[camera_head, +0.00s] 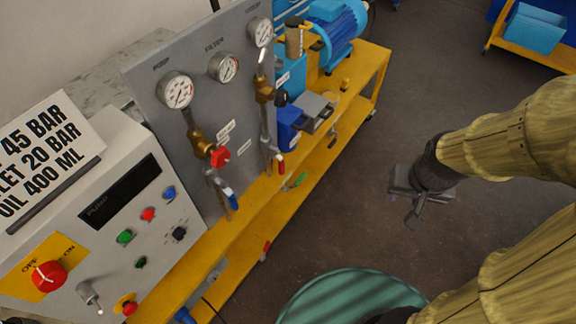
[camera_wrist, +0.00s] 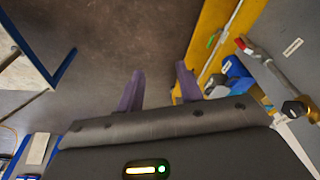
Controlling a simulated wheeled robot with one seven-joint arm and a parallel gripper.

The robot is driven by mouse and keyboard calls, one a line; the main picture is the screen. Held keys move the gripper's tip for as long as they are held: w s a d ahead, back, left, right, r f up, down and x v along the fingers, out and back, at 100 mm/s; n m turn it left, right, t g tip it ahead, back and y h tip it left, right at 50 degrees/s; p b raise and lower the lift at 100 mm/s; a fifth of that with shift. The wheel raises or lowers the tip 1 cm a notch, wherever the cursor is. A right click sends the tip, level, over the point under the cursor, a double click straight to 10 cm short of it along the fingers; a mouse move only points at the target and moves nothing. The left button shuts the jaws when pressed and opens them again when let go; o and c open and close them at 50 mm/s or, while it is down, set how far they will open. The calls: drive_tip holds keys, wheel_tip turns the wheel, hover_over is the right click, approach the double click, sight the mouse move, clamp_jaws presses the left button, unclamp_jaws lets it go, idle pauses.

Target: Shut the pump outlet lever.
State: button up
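A grey gauge panel (camera_head: 203,75) carries pipes with valve levers. A blue-handled lever (camera_head: 231,199) hangs low on the left pipe, under the left gauge and a red knob. I cannot read which small tag names the pump outlet. My gripper (camera_head: 413,214) is over the floor, right of the panel and apart from it. In the wrist view my gripper's two purple fingers (camera_wrist: 160,92) are spread with nothing between them, and a red-tipped lever (camera_wrist: 242,44) shows at the right.
A yellow bench frame (camera_head: 235,228) runs along the panel. A control box (camera_head: 110,205) with buttons stands at the left. A blue motor (camera_head: 335,25) is at the back. A green round vessel (camera_head: 350,298) stands at the bottom. Floor (camera_head: 345,215) between bench and gripper is clear.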

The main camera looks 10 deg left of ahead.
drive_tip(key=shift+o, duration=0.7)
drive_tip(key=w+a+f+n+t+y+b, duration=0.2)
drive_tip(key=w+a+f+t+b, duration=0.35)
drive_tip(key=f+b, duration=0.65)
drive_tip(key=w+a+f+n+t+y+b, duration=0.1)
drive_tip(key=w+a+f+n+t+b, duration=0.1)
drive_tip(key=w+a+f+b, duration=0.8)
drive_tip(key=s+a+f+n+t+y+b, duration=0.1)
drive_tip(key=a+f+t+y+b, duration=0.1)
drive_tip(key=a+f+b, duration=0.3)
drive_tip(key=a+f+n+t+y+b, duration=0.2)
drive_tip(key=a+f+y+b, duration=0.3)
drive_tip(key=f+b, duration=0.8)
drive_tip(key=b, duration=0.6)
drive_tip(key=shift+s+y+b, duration=0.3)
drive_tip(key=shift+s, duration=0.1)
drive_tip(key=shift+f+t, duration=0.1)
drive_tip(key=shift+t, duration=0.15)
